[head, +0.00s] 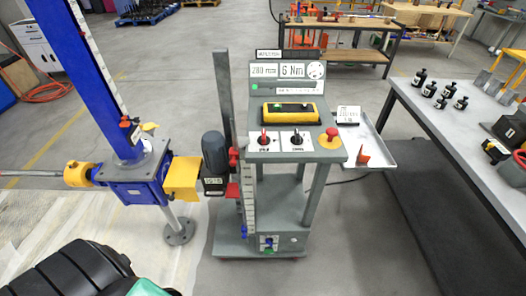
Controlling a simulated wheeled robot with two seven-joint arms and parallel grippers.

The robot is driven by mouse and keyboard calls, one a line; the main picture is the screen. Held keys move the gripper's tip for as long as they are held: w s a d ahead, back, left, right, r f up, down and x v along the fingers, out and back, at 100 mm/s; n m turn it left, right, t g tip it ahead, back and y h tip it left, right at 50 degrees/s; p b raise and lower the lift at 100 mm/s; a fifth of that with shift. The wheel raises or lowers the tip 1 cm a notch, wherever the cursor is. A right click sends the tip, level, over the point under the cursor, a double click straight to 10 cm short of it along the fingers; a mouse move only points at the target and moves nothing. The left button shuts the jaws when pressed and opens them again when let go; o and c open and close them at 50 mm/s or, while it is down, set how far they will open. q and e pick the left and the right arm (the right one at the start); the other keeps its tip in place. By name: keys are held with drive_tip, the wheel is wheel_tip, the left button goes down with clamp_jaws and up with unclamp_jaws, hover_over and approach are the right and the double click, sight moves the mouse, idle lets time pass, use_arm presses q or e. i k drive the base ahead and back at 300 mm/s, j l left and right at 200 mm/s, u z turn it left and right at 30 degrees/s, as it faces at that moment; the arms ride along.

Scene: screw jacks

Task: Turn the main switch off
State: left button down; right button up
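A grey control stand (318,163) is in the middle of the head view. Its sloped panel carries a red-handled rotary switch (264,138) and a black-handled rotary switch (297,139), each on a white plate with lettering too small to read. A red mushroom button (331,134) on a yellow base is at the panel's right corner. A small box with coloured controls (268,241) is low on the stand. I cannot tell from the labels which is the main switch. Neither of my grippers is in view.
A blue screw-jack column (85,75) with a yellow coupling (182,179) and a dark motor (215,154) stands left of the panel. A side tray (376,154) juts out right. Floor between stand and table is open.

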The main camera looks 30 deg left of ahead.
sight(263, 140)
drive_tip(key=u, duration=0.8)
